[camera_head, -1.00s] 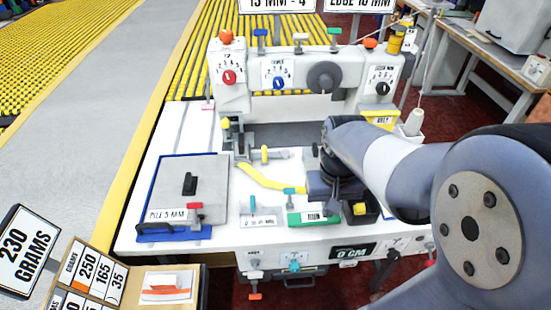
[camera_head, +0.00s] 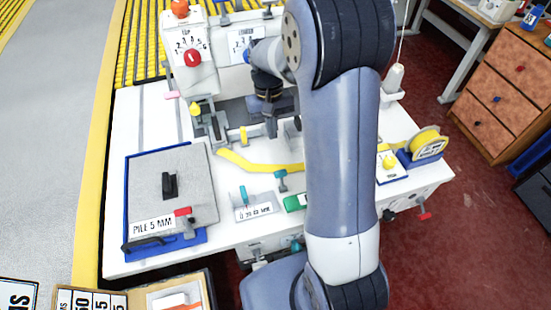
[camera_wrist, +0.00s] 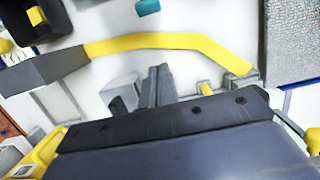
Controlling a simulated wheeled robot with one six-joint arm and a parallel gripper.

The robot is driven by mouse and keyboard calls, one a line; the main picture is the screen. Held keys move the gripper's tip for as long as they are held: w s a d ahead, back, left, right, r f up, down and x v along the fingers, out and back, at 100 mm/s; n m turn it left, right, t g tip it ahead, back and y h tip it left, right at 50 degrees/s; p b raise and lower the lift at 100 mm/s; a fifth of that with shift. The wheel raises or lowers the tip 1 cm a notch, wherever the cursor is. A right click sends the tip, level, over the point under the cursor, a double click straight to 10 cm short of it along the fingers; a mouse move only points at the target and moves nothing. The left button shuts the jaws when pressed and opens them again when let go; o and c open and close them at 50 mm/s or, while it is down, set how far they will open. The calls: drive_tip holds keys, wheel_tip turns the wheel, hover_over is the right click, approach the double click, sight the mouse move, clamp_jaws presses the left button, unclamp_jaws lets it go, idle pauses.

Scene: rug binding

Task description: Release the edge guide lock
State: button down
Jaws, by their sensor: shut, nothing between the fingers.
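A bent yellow strip (camera_head: 262,165) lies on the white machine bed; it also shows in the wrist view (camera_wrist: 150,41). A teal knob (camera_head: 281,177) stands at its front edge. A small yellow lever (camera_head: 244,134) stands behind the strip and shows in the wrist view (camera_wrist: 205,89). No label shows which part is the edge guide lock. My gripper (camera_head: 267,118) points down behind the strip, right of the yellow lever and apart from it. In the wrist view its fingers (camera_wrist: 157,86) are together and empty, between the lever and a grey block (camera_wrist: 121,93).
A teal lever (camera_head: 243,194) stands on a millimetre scale plate at the front. A pile tray (camera_head: 140,170) with a blue border lies at left. The machine head with a red dial (camera_head: 193,57) rises behind. A yellow tape roll (camera_head: 428,146) is at right.

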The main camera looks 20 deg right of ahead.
sight(282, 181)
drive_tip(key=f, duration=0.3)
drive_tip(key=s+f, duration=0.1)
drive_tip(key=f, duration=0.2)
drive_tip(key=s+f+p, duration=0.1)
drive_tip(key=f, duration=0.2)
drive_tip(key=shift+s+f, duration=0.15)
drive_tip(key=shift+s, duration=0.1)
drive_tip(key=shift+s+r+p, duration=0.35)
drive_tip(key=shift+s, duration=0.4)
drive_tip(key=shift+s+r+p, duration=0.35)
drive_tip(key=shift+s, duration=0.35)
drive_tip(key=shift+w+b, duration=0.1)
drive_tip(key=shift+b, duration=0.2)
